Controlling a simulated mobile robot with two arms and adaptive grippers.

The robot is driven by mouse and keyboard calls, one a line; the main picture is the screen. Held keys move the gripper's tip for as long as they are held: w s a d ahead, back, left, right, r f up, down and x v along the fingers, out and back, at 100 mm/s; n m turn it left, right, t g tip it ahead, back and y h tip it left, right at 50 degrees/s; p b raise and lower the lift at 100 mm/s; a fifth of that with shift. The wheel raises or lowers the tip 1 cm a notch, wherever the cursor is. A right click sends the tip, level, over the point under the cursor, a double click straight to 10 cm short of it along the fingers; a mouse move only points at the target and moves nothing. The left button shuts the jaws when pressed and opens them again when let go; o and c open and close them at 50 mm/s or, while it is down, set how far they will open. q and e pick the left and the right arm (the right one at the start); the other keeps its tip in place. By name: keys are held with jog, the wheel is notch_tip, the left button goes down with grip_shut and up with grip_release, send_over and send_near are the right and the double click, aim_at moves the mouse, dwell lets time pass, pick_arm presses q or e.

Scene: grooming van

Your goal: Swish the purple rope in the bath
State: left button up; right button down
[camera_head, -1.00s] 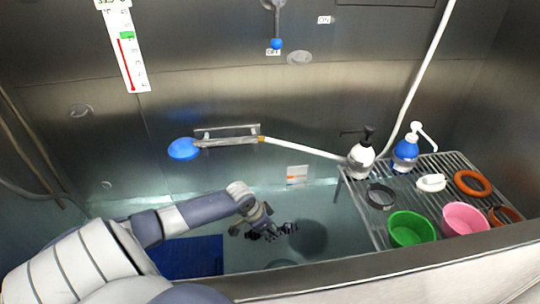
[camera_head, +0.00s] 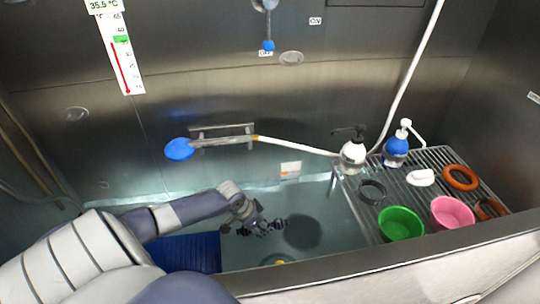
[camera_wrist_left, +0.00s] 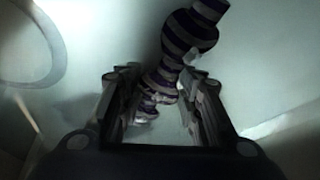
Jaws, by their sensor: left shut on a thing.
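The purple rope (camera_wrist_left: 180,45) is a knotted piece banded in dark purple and grey. In the left wrist view it runs from the top edge down between the fingers of my left gripper (camera_wrist_left: 162,105), which is shut on it. In the head view my left gripper (camera_head: 258,229) is low over the bath (camera_head: 335,225), with the rope small and dark at its fingers. I cannot tell how far the rope is in the water. My right gripper is not in view.
A wire rack (camera_head: 368,217) on the right holds a green bowl (camera_head: 401,224), a pink bowl (camera_head: 452,213), an orange ring (camera_head: 461,178) and pump bottles. A blue shower head (camera_head: 179,149) hangs on the back wall. The bath's front rim (camera_head: 350,265) runs below.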

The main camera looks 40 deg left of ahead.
aim_at(276, 224)
pick_arm(q)
jog(key=shift+s+a+p, duration=0.3)
jog(key=shift+s+a, duration=0.3)
jog(key=shift+s, duration=0.15)
jog(key=shift+w+d, duration=1.1)
jog(key=shift+w, duration=0.3)
jog(key=shift+w+d, duration=1.1)
jog(key=shift+w, duration=0.25)
jog(key=shift+s+a, duration=0.25)
jog(key=shift+s, duration=0.1)
jog(key=s+a+p, duration=0.1)
jog(key=s+a, duration=0.1)
jog(key=s+a+p, duration=0.1)
jog(key=s+a, duration=0.1)
jog(key=shift+s, duration=0.4)
jog(key=shift+w+d, duration=1.15)
jog(key=shift+w, duration=0.25)
jog(key=shift+w+d, duration=1.1)
jog(key=shift+w, duration=0.25)
notch_tip(276, 224, up, 12)
jog(key=p, duration=1.1)
jog(key=shift+p, duration=0.3)
